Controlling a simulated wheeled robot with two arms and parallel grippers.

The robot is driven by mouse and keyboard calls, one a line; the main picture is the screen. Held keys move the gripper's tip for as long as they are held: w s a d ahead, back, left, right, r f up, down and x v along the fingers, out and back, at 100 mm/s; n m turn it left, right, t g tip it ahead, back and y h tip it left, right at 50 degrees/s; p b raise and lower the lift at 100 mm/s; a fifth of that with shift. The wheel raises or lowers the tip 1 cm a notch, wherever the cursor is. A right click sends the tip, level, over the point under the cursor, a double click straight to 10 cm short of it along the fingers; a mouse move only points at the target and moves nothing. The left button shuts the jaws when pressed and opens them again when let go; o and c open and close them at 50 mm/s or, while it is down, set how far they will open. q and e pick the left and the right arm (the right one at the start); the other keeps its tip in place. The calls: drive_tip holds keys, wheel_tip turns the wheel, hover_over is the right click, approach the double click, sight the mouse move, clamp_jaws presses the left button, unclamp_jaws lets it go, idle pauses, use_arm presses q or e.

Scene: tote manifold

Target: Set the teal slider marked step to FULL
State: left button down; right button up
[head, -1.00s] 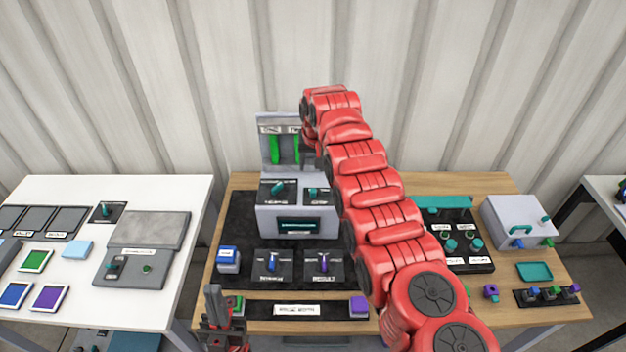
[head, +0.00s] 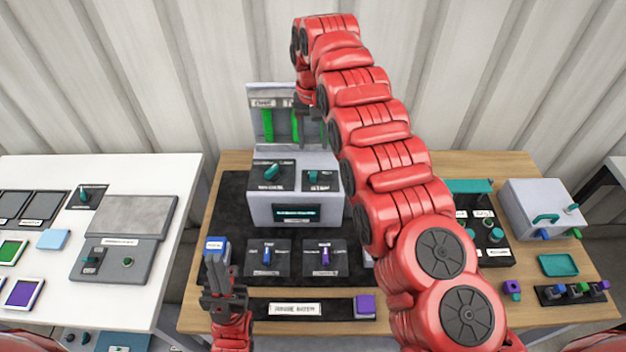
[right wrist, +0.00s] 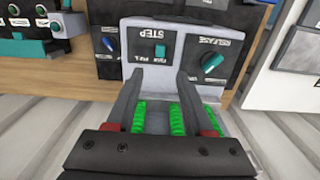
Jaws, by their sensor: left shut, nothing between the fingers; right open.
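The teal slider marked step (head: 313,177) sits on a dark plate on top of the grey console. It also shows upside down in the right wrist view (right wrist: 160,50), beside small white end labels that I cannot read surely. My right gripper (right wrist: 157,78) is open, its fingertips near the near edge of the step plate in that view, apart from the slider. In the head view my right gripper (head: 307,125) is partly hidden by its arm, in front of the upright panel. My left gripper (head: 222,258) is shut and empty at the console mat's left front.
A teal release knob (head: 271,171) sits beside the step plate. Green bars (head: 268,125) stand on the panel behind. A blue-topped block (head: 215,244) is by my left gripper's tips. My right arm covers the table right of the console.

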sight(313, 174)
drive_tip(key=f+p, duration=0.2)
drive_tip(key=f, duration=0.2)
drive_tip(key=f+p, duration=0.2)
drive_tip(key=f, duration=0.3)
drive_tip(key=shift+s, duration=0.2)
drive_tip(key=shift+f, duration=1.05)
clamp_jaws()
